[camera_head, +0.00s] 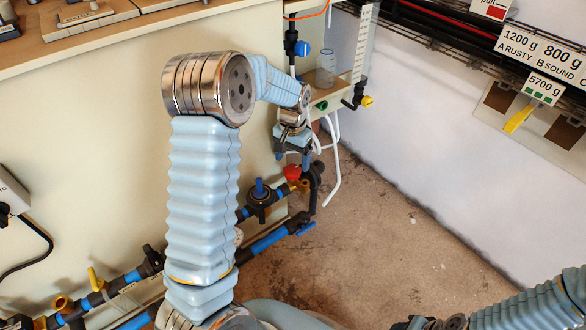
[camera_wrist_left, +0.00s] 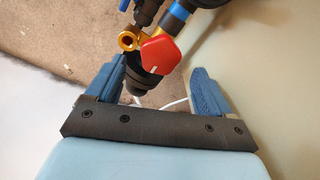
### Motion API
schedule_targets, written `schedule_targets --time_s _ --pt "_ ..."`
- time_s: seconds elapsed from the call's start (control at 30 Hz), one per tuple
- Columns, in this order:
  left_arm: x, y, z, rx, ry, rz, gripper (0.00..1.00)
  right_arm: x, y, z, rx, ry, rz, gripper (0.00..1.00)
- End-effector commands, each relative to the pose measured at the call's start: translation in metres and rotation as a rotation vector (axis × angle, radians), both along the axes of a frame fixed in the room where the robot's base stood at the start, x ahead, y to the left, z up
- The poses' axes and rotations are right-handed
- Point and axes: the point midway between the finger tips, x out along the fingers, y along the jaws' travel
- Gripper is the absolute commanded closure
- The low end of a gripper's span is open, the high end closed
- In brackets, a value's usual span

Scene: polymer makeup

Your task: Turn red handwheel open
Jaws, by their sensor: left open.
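The red handwheel (camera_head: 292,173) is a small red knob on a brass-coloured valve at the pipes along the cream panel. In the left wrist view the red handwheel (camera_wrist_left: 160,56) lies between and slightly beyond the fingertips, closer to the left finger in the picture. My left gripper (camera_head: 293,157) points down just above the handwheel. In the wrist view my left gripper (camera_wrist_left: 158,70) has its two blue fingers wide apart with nothing held. Contact with the handwheel cannot be made out. Only the wrist end of my right arm shows at the bottom right; its fingers are not visible.
A blue-handled valve (camera_head: 259,190) sits left of the handwheel, and a dark vertical pipe (camera_head: 314,185) stands just right of it. White tubes (camera_head: 333,165) hang nearby. A shelf with a glass jar (camera_head: 325,68) is above. The floor (camera_head: 370,240) to the right is clear.

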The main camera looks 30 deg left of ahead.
Motion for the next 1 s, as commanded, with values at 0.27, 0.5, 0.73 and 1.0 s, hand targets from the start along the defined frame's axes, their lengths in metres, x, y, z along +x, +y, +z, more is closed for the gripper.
schedule_targets --time_s 0.27,0.5,0.73,1.0 --pt "0.0 0.0 -0.036 0.0 0.0 0.0 0.19 0.0 0.001 -0.006 0.002 0.001 0.001 0.57" --pt "0.0 0.0 -0.04 0.0 -0.001 0.0 0.19 0.0 0.001 -0.006 0.002 0.001 0.002 0.57" --pt "0.0 0.0 -0.039 0.0 -0.001 0.0 0.4 0.0 0.001 -0.006 0.002 0.001 0.002 0.57" --pt "0.0 0.0 -0.039 0.0 -0.001 0.001 0.73 0.0 0.001 -0.006 0.002 0.001 0.002 0.57"
